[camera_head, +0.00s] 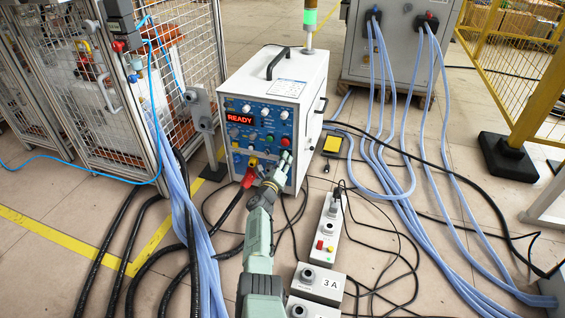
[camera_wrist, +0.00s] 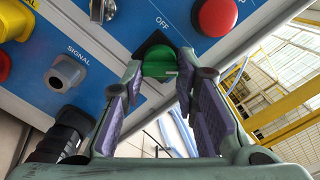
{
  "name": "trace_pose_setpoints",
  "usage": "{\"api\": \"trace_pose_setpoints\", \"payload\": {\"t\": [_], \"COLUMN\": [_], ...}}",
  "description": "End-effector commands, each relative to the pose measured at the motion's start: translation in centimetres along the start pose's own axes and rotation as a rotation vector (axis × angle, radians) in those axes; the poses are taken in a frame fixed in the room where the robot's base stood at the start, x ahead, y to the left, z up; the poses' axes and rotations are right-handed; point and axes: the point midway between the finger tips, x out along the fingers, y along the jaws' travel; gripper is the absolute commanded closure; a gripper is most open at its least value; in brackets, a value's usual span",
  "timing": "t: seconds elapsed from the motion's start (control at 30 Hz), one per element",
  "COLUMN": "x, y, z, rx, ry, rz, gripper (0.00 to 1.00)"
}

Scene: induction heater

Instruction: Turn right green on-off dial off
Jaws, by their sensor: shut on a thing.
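The white induction heater (camera_head: 309,92) has a blue front panel and a red display reading READY (camera_head: 240,119). In the wrist view, the green dial (camera_wrist: 159,63) sits on a dark base at the panel's lower right, with an "OFF" label (camera_wrist: 162,21) above it. My gripper (camera_wrist: 164,82) has one finger on each side of the dial and is shut on it. The dial's exact angle is hard to tell. In the head view, my gripper (camera_head: 281,163) reaches the panel's lower right corner and hides the dial.
A red button (camera_wrist: 215,15) is close to the right fingertip. Cables and a power strip (camera_head: 328,232) cover the floor below. A yellow fence (camera_head: 540,95) stands at the right.

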Motion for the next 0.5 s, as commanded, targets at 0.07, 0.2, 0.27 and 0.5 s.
{"api": "trace_pose_setpoints", "payload": {"t": [0.07, 0.2, 0.27, 0.5], "x": [0.00, 0.00, -0.01, -0.01], "y": [-0.02, -0.02, -0.02, -0.03], "z": [-0.02, -0.03, -0.03, -0.07], "rx": [0.000, -0.002, -0.006, -0.077], "ry": [0.000, 0.000, 0.000, 0.001], "rz": [-0.001, -0.001, -0.001, -0.001], "gripper": [0.97, 1.00, 1.00, 1.00]}}
